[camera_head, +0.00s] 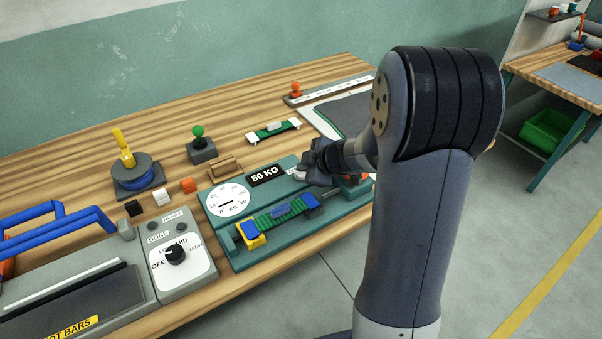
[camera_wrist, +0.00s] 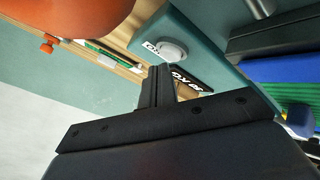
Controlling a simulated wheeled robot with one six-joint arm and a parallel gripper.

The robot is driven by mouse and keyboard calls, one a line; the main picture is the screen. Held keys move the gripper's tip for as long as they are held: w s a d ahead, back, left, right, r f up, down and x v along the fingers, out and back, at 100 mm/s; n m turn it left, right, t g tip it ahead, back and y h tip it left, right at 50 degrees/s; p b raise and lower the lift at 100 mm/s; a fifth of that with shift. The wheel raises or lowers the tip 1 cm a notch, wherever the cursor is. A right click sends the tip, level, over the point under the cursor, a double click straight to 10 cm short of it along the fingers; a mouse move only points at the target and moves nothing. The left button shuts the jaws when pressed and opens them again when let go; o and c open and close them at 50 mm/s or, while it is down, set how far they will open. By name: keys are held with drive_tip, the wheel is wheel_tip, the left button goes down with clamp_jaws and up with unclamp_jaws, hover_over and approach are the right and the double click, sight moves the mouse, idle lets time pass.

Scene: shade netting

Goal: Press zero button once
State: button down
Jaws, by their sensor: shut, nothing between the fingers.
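The zero button is a round white button (camera_wrist: 172,51) on the teal scale unit (camera_wrist: 205,50), beside a small label that is partly readable. In the head view the white button (camera_head: 300,175) shows at the unit's back right, partly hidden by my gripper. My gripper (camera_head: 313,168) is over that corner of the unit. In the wrist view my gripper (camera_wrist: 158,72) is shut and empty, its fingertips close to the button's edge. I cannot tell whether they touch it. The button looks raised.
A big orange shape (camera_wrist: 75,15) is close at the wrist view's top left. A green-knobbed lever (camera_head: 199,143) stands behind on the wooden bench.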

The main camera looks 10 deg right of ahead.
drive_tip(key=shift+s+a+f+p, duration=0.1)
drive_tip(key=shift+s+f+p, duration=0.25)
drive_tip(key=shift+f+p, duration=0.3)
drive_tip(key=shift+w+r+p, duration=0.15)
drive_tip(key=shift+r+p, duration=0.65)
drive_tip(key=shift+p, duration=0.15)
wheel_tip(320, 180, up, 4)
drive_tip(key=p, duration=0.4)
drive_tip(key=shift+w+f, duration=0.1)
drive_tip(key=shift+f, duration=0.05)
drive_tip(key=shift+f+b, duration=0.5)
drive_tip(key=shift+b, duration=0.1)
drive_tip(key=shift+w+b, duration=0.1)
drive_tip(key=shift+b, duration=0.8)
drive_tip(key=shift+b, duration=0.85)
